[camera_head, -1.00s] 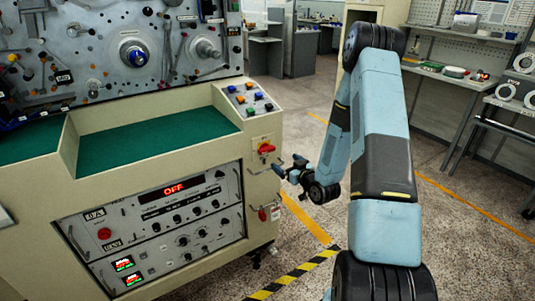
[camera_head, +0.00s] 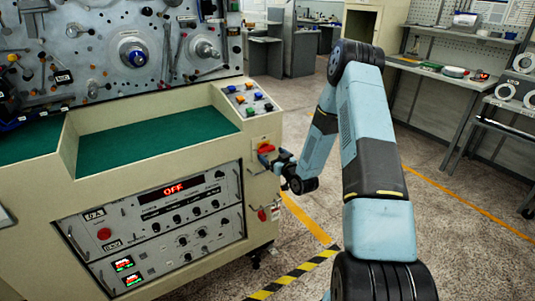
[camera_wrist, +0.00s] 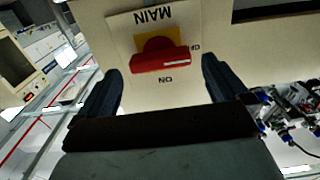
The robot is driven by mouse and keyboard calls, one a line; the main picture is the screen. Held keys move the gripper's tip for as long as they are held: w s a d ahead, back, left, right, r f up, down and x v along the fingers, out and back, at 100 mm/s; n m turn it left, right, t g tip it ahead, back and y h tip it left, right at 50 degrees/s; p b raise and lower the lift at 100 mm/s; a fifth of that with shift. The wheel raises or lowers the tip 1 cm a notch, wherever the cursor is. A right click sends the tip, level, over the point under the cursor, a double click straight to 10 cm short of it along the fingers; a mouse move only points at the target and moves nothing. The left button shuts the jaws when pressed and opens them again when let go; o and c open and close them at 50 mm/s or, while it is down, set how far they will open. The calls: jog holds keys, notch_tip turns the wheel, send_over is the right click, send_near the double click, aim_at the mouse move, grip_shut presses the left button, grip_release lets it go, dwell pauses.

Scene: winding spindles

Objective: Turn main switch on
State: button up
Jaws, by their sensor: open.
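In the wrist view the red handle (camera_wrist: 161,60) lies crosswise between my gripper's fingers, on a plate marked MAIN, ON and OFF, which appears upside down. My gripper (camera_wrist: 161,88) is open, one finger on each side of the handle, with gaps to both. In the head view the switch (camera_head: 265,147) is on the machine's right front corner, and my gripper (camera_head: 270,160) is right at it, partly covering it. The display (camera_head: 174,189) on the front panel reads OFF in red.
The beige machine cabinet (camera_head: 150,170) fills the left, with a button panel (camera_head: 250,98) above the switch. A red-handled lever (camera_head: 262,214) sits below it. Floor to the right of the cabinet is open, with a yellow-black stripe (camera_head: 290,277). A workbench (camera_head: 450,77) stands farther back.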

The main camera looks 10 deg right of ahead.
aim_at(268, 151)
jog(key=shift+x, duration=1.6)
jog(key=shift+c, duration=0.3)
